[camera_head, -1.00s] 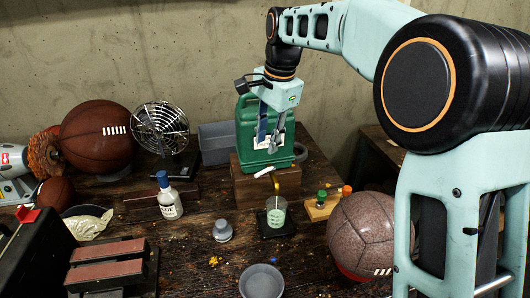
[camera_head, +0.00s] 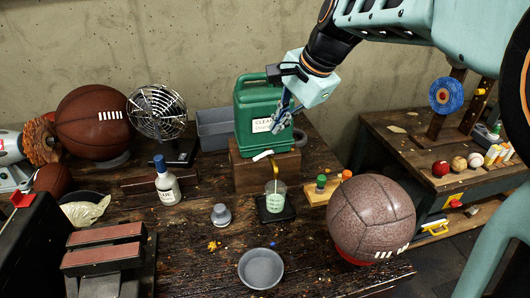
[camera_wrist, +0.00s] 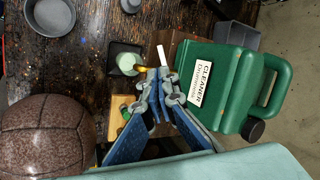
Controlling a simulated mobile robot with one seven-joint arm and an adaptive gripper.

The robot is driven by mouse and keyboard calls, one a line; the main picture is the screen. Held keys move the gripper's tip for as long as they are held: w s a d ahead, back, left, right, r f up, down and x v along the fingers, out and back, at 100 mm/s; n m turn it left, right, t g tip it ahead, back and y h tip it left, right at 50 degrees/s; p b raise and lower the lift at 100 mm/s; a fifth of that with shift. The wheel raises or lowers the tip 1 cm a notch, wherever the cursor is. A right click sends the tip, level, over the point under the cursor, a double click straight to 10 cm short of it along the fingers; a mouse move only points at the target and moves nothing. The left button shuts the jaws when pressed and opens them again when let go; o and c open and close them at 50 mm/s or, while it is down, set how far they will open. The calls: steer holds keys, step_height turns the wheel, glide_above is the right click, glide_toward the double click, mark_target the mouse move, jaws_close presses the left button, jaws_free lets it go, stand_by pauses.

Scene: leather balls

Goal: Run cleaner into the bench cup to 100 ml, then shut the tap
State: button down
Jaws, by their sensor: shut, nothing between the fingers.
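A brass spout (camera_head: 276,172) with a white tap lever (camera_head: 262,156) sits at the block's front. Below the spout, the clear bench cup (camera_head: 275,203) stands on a black pad (camera_head: 262,214). The cup looks pale green inside; I cannot read its level or tell whether cleaner is flowing. My gripper (camera_head: 277,128) is shut and empty, in front of the jug, above and right of the lever. In the wrist view my gripper (camera_wrist: 159,76) points toward the lever (camera_wrist: 161,55), apparently apart from it.
A small wooden rack (camera_head: 322,190) with green- and orange-capped bottles stands right of the cup. A big brown ball (camera_head: 370,220) is at the front right. A white bottle (camera_head: 167,186), a grey weight (camera_head: 221,215) and a grey bowl (camera_head: 261,268) stand left and in front.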

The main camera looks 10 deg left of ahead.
mark_target(260, 156)
steer(key=shift+t+y, duration=0.4)
steer(key=shift+t, duration=0.1)
steer(key=x, duration=0.4)
steer(key=d+x, duration=0.1)
steer(key=x, duration=0.3)
steer(key=f+x, duration=0.1)
steer(key=x, duration=0.3)
steer(key=shift+s+f, duration=0.1)
steer(key=shift+f, duration=0.15)
steer(key=shift+a+f, duration=0.15)
steer(key=shift+f, duration=0.1)
steer(key=shift+w+a+f, duration=0.15)
steer(key=shift+w+a, duration=0.1)
steer(key=shift+a, duration=0.1)
